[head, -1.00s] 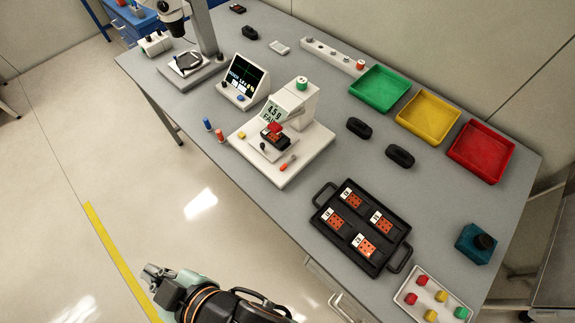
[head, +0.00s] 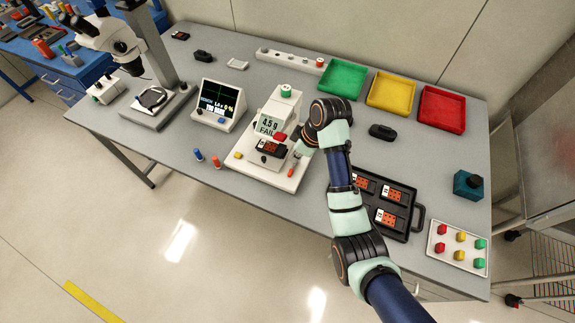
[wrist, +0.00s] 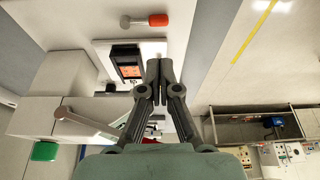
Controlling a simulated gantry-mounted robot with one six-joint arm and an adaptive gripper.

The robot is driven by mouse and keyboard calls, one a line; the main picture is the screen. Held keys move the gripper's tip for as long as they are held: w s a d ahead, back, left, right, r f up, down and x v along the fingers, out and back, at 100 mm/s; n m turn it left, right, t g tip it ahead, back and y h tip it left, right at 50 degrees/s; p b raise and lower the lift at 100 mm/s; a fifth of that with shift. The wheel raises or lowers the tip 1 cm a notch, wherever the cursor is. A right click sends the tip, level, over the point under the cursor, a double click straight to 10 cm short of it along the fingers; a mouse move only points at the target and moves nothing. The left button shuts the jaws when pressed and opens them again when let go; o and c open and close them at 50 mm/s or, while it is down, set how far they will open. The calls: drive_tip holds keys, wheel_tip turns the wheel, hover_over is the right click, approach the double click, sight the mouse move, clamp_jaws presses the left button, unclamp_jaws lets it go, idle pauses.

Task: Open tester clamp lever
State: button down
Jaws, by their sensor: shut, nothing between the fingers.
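The white tester (head: 270,122) stands mid-table, its screen reading 4.5 g FAIL. A small lever with an orange-red handle (head: 291,171) lies on the right of its base; in the wrist view the orange handle (wrist: 151,20) is at the top, apart from my fingers. A black holder with an orange chip (head: 269,148) sits on the tester; it also shows in the wrist view (wrist: 127,64). My gripper (wrist: 159,72) is shut and empty, its fingertips just right of the holder in that view. In the head view my gripper (head: 298,153) is close to the lever, partly unclear.
My arm reaches over the black tray (head: 395,230) of orange chips and hides part of it. Green (head: 340,80), yellow (head: 391,90) and red (head: 442,108) bins stand at the back. A monitor (head: 218,103) and microscope (head: 115,45) stand left. Two small pegs (head: 216,163) stand near the front edge.

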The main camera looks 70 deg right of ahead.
sight(283, 172)
drive_tip(key=b+x, duration=0.2)
drive_tip(key=x, duration=0.7)
drive_tip(key=shift+w+f+b, duration=0.2)
drive_tip(key=shift+f+b, duration=0.15)
drive_tip(key=shift+b, duration=0.05)
